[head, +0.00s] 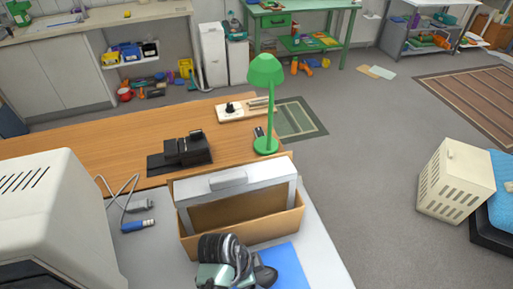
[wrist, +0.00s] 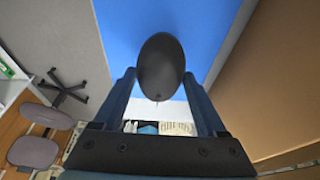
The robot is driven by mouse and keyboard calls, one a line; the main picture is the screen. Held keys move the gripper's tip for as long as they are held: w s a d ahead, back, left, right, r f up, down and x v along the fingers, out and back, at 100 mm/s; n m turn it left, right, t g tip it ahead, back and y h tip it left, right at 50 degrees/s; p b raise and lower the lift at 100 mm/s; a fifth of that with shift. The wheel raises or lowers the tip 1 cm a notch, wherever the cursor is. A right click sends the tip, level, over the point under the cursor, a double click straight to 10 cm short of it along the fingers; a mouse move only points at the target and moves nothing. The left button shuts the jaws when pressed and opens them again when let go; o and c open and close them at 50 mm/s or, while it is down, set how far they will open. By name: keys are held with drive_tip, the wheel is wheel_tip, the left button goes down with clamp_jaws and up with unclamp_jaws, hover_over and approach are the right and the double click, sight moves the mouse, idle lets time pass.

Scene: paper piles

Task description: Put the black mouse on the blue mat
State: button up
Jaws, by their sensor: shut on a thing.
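The black mouse (wrist: 160,62) is a dark oval between the two fingers of my gripper (wrist: 160,78) in the wrist view. The fingers are shut on its sides. In the head view the mouse (head: 266,275) shows at the bottom, beside my dark wrist and in front of the mat's left part. The blue mat (head: 286,264) lies flat on the grey table. In the wrist view the mat (wrist: 215,25) fills the area behind the mouse. I cannot tell whether the mouse touches the mat or hangs just above it.
A cardboard box (head: 262,228) with a grey-framed piece in it stands directly behind the mat. Its brown wall (wrist: 280,90) rises close on the right in the wrist view.

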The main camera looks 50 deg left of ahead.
drive_tip(key=shift+f, duration=1.9)
drive_tip(key=shift+f, duration=0.2)
drive_tip(key=o, duration=1.4)
drive_tip(key=shift+r, duration=0.15)
